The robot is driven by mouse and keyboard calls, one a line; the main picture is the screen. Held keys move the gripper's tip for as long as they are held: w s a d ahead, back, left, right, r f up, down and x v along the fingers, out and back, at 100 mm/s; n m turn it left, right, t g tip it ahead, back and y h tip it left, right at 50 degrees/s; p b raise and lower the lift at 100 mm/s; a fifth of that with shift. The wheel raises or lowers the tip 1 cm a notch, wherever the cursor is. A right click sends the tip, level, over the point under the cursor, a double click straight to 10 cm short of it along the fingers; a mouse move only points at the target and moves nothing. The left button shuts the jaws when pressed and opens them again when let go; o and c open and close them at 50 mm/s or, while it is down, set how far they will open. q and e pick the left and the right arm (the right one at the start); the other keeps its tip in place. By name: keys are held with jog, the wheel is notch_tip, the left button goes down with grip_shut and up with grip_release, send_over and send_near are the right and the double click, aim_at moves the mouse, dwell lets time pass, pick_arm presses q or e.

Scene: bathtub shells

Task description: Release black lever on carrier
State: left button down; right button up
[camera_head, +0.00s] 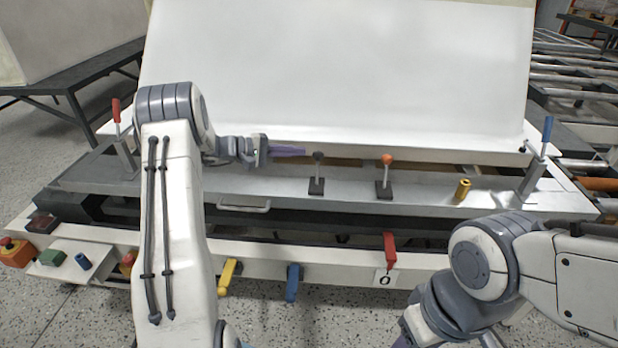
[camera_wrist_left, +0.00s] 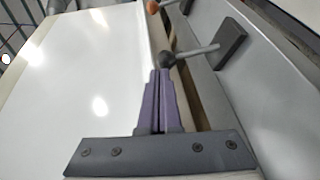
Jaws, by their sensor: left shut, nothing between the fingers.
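The black lever (camera_head: 318,172) stands upright on the grey carrier (camera_head: 350,196), on a dark base, with a black ball knob on top. My left gripper (camera_head: 303,152) is shut and empty. Its purple fingers point right, and the tips are close to the knob. In the left wrist view the fingertips (camera_wrist_left: 161,74) are just below the black lever's knob (camera_wrist_left: 167,60); I cannot tell whether they touch it. The right gripper is at the bottom edge of the head view, and its fingers are not visible.
An orange-knobbed lever (camera_head: 386,175) stands right of the black one. A yellow cylinder (camera_head: 462,190), a red-handled lever (camera_head: 116,112) and a blue-handled lever (camera_head: 546,130) are also on the carrier. A large white shell (camera_head: 340,70) stands behind. Coloured front handles include a red one (camera_head: 390,250).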

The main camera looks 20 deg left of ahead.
aim_at(318, 164)
pick_arm(q)
jog(key=a+f, duration=0.1)
jog(key=a, duration=0.1)
jog(key=a+f+t, duration=0.1)
jog(key=a, duration=0.1)
jog(key=a+n+t+b, duration=0.1)
jog(key=a, duration=0.1)
jog(key=shift+w+f+y, duration=0.3)
jog(key=shift+f, duration=0.1)
jog(key=shift+a+t, duration=0.3)
jog(key=shift+r, duration=0.1)
pick_arm(e)
notch_tip(318, 164, down, 2)
pick_arm(q)
jog(key=shift+d, duration=0.15)
jog(key=b+x, duration=0.2)
jog(key=x, duration=0.8)
jog(key=shift+d, duration=0.15)
jog(key=shift+s+d+r, duration=0.1)
jog(key=shift+s+d, duration=0.05)
jog(key=shift+s, duration=0.35)
jog(key=shift+s+d+r, duration=0.1)
jog(key=shift+s+d, duration=0.05)
jog(key=shift+s, duration=0.4)
jog(key=shift+s+d+r, duration=0.15)
jog(key=shift+s+d, duration=0.25)
jog(key=shift+s, duration=0.3)
pick_arm(e)
jog(key=shift+f, duration=1.3)
